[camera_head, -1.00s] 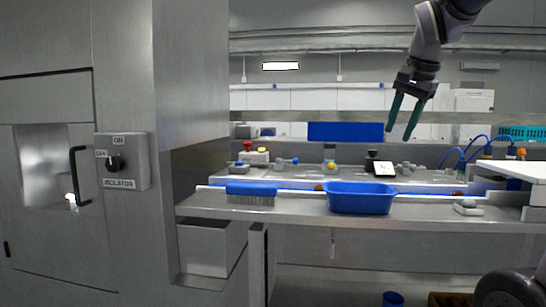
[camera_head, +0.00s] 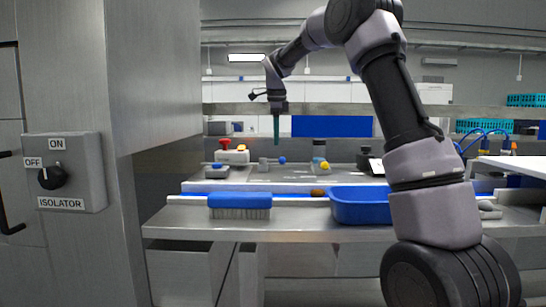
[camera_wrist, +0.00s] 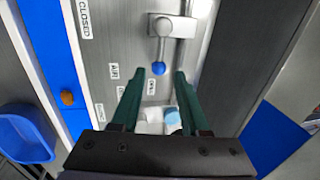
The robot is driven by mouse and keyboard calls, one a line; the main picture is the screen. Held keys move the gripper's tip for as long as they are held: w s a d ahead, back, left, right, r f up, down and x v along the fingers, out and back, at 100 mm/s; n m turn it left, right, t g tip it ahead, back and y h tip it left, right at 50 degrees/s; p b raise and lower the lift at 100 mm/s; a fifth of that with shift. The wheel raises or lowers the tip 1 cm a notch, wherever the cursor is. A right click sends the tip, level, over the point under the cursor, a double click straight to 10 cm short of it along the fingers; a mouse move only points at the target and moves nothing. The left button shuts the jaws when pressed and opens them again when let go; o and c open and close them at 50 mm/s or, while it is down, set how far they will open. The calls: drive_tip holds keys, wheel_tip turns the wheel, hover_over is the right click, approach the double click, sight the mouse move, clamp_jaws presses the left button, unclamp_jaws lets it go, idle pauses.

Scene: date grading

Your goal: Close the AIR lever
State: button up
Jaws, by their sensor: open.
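The AIR lever is a grey metal valve (camera_wrist: 172,27) with a short arm ending in a blue ball knob (camera_wrist: 158,68). In the wrist view its arm points toward the OPEN label (camera_wrist: 151,87); the CLOSED label (camera_wrist: 84,18) lies off to the left and the AIR label (camera_wrist: 113,72) is nearby. In the wrist view my gripper (camera_wrist: 159,72) is open, and the knob appears between the green fingertips. Contact cannot be told.
A yellow-knobbed lever (camera_head: 325,165) stands to the right and a red-button box (camera_head: 230,153) to the left. A blue brush (camera_head: 240,201) and a blue tub (camera_head: 358,207) are at the front of the bench. A steel cabinet with an isolator switch (camera_head: 52,177) stands at left.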

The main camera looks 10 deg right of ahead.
drive_tip(key=f, duration=0.2)
drive_tip(key=w+f, duration=0.1)
drive_tip(key=f, duration=0.4)
drive_tip(key=shift+w+d+f, duration=0.2)
drive_tip(key=shift+f, duration=0.15)
clamp_jaws()
drive_tip(key=shift+d, duration=0.3)
idle(0.8)
